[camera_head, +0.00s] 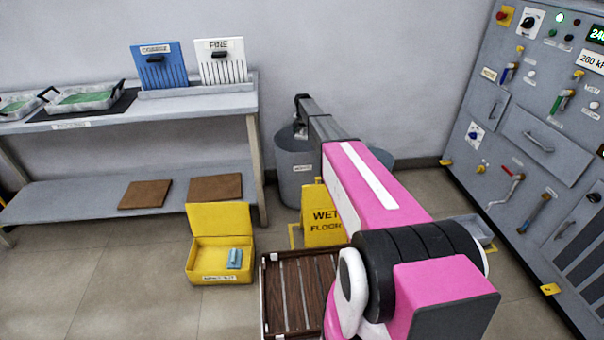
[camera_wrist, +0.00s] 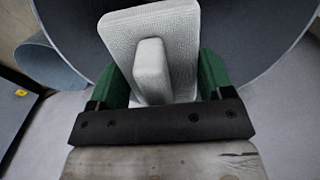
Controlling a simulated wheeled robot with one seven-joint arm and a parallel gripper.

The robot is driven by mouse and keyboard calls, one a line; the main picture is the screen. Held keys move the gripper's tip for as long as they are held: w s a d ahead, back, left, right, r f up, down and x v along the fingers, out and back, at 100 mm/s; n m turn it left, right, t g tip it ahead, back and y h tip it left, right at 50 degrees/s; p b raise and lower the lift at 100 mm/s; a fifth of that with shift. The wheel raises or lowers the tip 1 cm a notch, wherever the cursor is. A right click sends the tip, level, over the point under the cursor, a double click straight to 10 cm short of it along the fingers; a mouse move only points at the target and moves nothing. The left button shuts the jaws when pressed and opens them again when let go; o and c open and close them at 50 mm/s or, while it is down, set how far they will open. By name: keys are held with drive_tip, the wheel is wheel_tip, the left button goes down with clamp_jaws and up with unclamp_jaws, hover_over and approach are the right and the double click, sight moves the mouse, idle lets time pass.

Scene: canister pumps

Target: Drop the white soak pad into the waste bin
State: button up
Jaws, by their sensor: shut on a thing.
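The white soak pad (camera_wrist: 185,35) is a textured pale block with a raised grip (camera_wrist: 151,72) in the wrist view. My gripper (camera_wrist: 153,78) has green fingers shut on that grip, one on each side. The pad is over the dark opening of a round grey bin (camera_wrist: 262,48), whose rim curves around it. In the head view my gripper (camera_head: 300,130) is over the labelled grey bin (camera_head: 294,182) by the back wall. The pad is hard to make out there, and my arm hides part of the bin.
A second round container (camera_head: 383,156) stands partly behind my arm. A yellow wet-floor sign (camera_head: 322,215) stands before the bin. A bench (camera_head: 190,107) is at left, a control cabinet (camera_head: 540,130) at right. An open yellow box (camera_head: 205,262) and slatted crate (camera_head: 268,290) are on the floor.

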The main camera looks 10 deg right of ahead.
drive_tip(key=shift+f, duration=1.6)
drive_tip(key=o, duration=0.8)
drive_tip(key=shift+o, duration=0.2)
drive_tip(key=shift+r, duration=0.15)
wheel_tip(320, 180, up, 11)
drive_tip(key=shift+f, duration=0.2)
